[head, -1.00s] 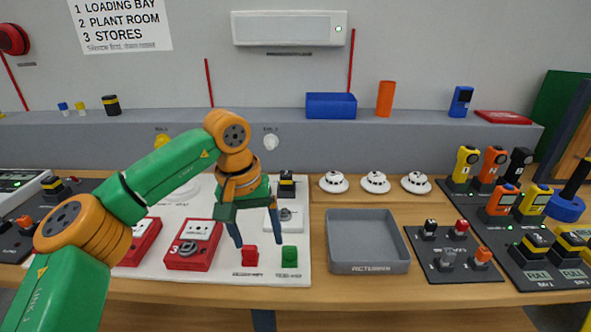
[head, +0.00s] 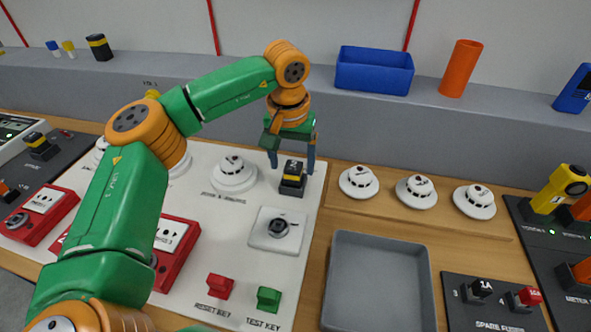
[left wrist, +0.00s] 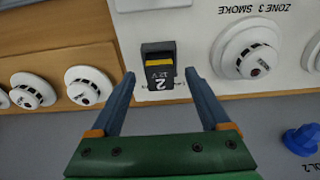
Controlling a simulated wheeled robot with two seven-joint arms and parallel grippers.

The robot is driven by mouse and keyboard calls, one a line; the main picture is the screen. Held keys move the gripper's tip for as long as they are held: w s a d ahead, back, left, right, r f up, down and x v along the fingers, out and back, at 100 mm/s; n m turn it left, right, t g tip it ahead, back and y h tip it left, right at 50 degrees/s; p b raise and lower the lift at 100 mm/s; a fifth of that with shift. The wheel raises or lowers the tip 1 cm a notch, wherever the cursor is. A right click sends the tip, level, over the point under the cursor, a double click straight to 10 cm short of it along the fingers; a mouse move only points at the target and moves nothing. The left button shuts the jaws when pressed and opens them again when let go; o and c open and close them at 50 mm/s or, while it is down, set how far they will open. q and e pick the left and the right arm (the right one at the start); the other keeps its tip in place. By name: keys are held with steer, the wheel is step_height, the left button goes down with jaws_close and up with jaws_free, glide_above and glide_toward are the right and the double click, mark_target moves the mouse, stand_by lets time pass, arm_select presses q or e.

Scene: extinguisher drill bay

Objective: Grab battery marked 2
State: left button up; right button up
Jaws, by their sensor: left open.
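The battery marked 2 (left wrist: 159,74) is a black block with a yellow band, seated upright at the top right corner of the white panel (head: 211,157). It also shows in the head view (head: 292,180). My left gripper (head: 292,168) is open just above and behind the battery, its blue fingers pointing down. In the left wrist view the open fingertips (left wrist: 160,76) lie on either side of the battery, with room at both sides. I cannot tell whether they are low enough to flank it. My right gripper is not in view.
A smoke detector (head: 233,174) sits left of the battery and a key switch (head: 278,228) in front of it. Several white detectors (head: 358,182) line the strip to the right. An empty grey tray (head: 380,285) stands front right. A grey ledge (head: 400,132) runs behind.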

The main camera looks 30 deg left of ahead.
mark_target(293, 166)
arm_select(q)
steer(key=f, duration=0.2)
steer(key=shift+w+a+f, duration=0.15)
steer(key=shift+w+f, duration=0.5)
steer(key=shift+f, duration=0.05)
steer(key=shift+s+r, duration=0.15)
steer(key=shift+s, duration=0.05)
steer(key=c, duration=0.9)
jaws_close()
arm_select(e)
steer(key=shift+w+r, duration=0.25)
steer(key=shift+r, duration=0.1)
arm_select(q)
steer(key=shift+w, duration=0.1)
